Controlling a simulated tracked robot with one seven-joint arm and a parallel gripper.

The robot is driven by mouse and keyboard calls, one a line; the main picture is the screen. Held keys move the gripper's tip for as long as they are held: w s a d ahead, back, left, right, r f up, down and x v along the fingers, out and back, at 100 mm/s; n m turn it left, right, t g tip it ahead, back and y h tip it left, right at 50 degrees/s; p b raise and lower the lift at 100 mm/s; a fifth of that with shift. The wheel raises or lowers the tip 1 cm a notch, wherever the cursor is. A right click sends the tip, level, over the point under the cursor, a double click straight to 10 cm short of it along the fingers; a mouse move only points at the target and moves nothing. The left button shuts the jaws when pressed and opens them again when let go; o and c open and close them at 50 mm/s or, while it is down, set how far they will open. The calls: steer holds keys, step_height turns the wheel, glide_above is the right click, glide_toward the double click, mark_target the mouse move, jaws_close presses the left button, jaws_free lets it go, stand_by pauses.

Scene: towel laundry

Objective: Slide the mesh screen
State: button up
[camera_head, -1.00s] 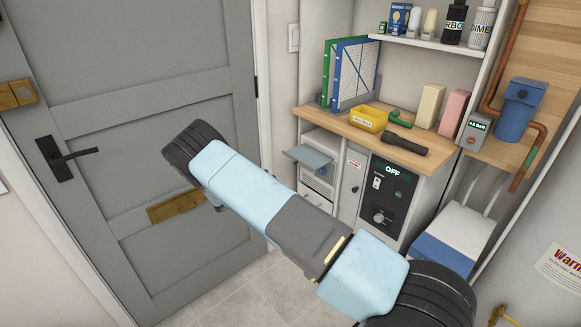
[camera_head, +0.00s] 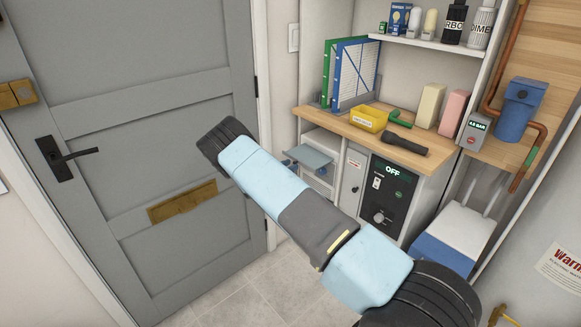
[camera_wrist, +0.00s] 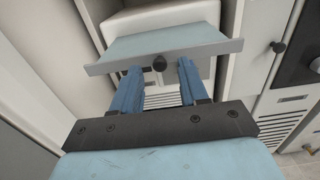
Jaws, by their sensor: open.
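A flat grey-blue panel with a grey front strip (camera_wrist: 205,50) juts out of the white unit in the wrist view. It looks like the mesh screen, though no mesh is clear. A dark round knob (camera_wrist: 160,63) sits on its front strip. The panel also shows in the head view (camera_head: 306,156), sticking out from the cabinet below the worktop. My gripper (camera_wrist: 158,68) is open, with its blue fingers to either side of the knob, close to the front strip. Whether the fingers touch the knob or strip cannot be told.
A grey door (camera_head: 150,130) stands to the left. A dark panel reading OFF (camera_head: 387,195) and a small grey door (camera_head: 352,183) lie right of the screen.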

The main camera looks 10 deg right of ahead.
steer(key=shift+w+d, duration=0.3)
steer(key=shift+d, duration=0.15)
steer(key=shift+c, duration=0.4)
jaws_close()
steer(key=shift+a, duration=0.1)
